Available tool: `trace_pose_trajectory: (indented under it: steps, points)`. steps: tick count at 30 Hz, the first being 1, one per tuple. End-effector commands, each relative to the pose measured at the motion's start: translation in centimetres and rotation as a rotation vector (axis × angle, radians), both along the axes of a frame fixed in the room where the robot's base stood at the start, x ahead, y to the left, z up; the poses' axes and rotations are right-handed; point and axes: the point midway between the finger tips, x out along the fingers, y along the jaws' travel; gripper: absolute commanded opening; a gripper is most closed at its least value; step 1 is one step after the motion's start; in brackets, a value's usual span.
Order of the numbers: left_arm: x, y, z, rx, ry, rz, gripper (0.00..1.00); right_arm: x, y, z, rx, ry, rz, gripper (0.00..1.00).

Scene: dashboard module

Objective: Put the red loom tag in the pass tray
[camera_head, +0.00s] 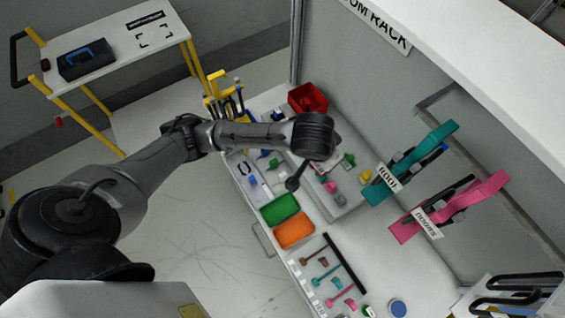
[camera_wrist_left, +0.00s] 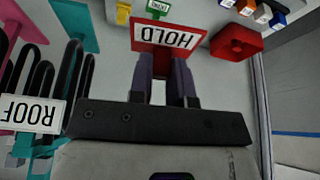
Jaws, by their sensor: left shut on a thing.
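The red loom tag (camera_wrist_left: 168,38), with a white HOLD label, is at the tips of my left gripper (camera_wrist_left: 168,72) in the left wrist view. The gripper is shut on it, with the tag standing out past the fingers. In the head view my left gripper (camera_head: 310,165) is over the bench, its fingers mostly hidden by the wrist. A green tray (camera_head: 280,209) and an orange tray (camera_head: 293,231) lie side by side on the bench, nearer than the gripper. No pass label is readable on either; the green one looks likeliest as the pass tray. My right gripper is not in view.
A red bin (camera_head: 308,98) stands behind the wrist; it also shows in the wrist view (camera_wrist_left: 237,42). Teal (camera_head: 410,165) and pink (camera_head: 450,205) looms hang at the right. Small coloured parts surround the gripper. A cart (camera_head: 110,55) stands at upper left.

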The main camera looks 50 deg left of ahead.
Motion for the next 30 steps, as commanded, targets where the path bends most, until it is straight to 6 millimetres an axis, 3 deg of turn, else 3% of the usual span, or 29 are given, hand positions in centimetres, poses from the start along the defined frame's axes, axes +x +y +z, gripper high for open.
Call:
trace_pose_trajectory:
  steps: [1,6,15,24,30]
  points:
    - [-1.2,-0.4,-2.2,-0.003,0.012,-0.010,0.00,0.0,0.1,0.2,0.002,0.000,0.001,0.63]
    - [-4.8,-1.2,-8.3,-0.003,0.010,-0.040,0.00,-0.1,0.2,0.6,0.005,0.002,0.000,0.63]
    - [-12.7,-1.3,-16.2,-0.002,0.008,-0.079,0.00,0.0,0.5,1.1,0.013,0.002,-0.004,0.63]
    - [-18.6,-0.9,-19.8,-0.001,0.002,-0.113,0.00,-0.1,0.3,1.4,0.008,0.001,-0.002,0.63]
    - [-19.9,-0.5,-20.8,0.002,-0.001,-0.125,0.00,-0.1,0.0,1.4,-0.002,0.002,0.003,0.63]
